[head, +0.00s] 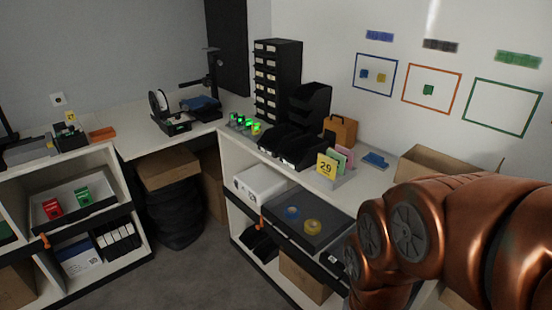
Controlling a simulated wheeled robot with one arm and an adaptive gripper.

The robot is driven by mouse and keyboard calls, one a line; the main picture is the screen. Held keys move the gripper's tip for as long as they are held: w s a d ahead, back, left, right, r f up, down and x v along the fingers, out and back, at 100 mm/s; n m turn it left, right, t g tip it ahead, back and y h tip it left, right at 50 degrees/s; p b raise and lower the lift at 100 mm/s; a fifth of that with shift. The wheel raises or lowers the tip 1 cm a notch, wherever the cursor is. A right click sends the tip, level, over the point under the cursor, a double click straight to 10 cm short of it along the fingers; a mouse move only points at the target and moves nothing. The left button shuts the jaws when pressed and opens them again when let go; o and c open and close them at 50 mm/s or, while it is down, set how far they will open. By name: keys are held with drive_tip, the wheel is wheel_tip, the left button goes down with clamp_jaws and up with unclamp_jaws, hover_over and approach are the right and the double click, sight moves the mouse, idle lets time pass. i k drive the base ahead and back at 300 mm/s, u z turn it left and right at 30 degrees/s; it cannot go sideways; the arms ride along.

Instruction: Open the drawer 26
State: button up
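A tall black drawer cabinet (277,82) stands on the white counter against the back wall. It has several small drawers with pale labels on its front. The labels are too small to read, so I cannot tell whether one is drawer 26. The drawers all look shut. Below the counter, a grey tray-like surface (300,236) holds a blue tape roll (292,212) and a yellow tape roll (312,226). My copper arm fills the lower right and hides part of the counter and shelf. My gripper is not in view.
Black open bins (296,146), a yellow card marked 29 (327,167) and a cardboard box (435,162) crowd the counter. A left shelf unit (75,159) holds red and green boxes. Grey floor (190,280) is clear between the units.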

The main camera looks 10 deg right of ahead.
sight(260, 89)
drive_tip(key=u, duration=0.7)
drive_tip(key=i, duration=0.8)
drive_tip(key=u, duration=0.75)
drive_tip(key=i, duration=1.1)
drive_tip(key=z, duration=0.65)
drive_tip(key=i, duration=0.5)
drive_tip(key=z, duration=0.3)
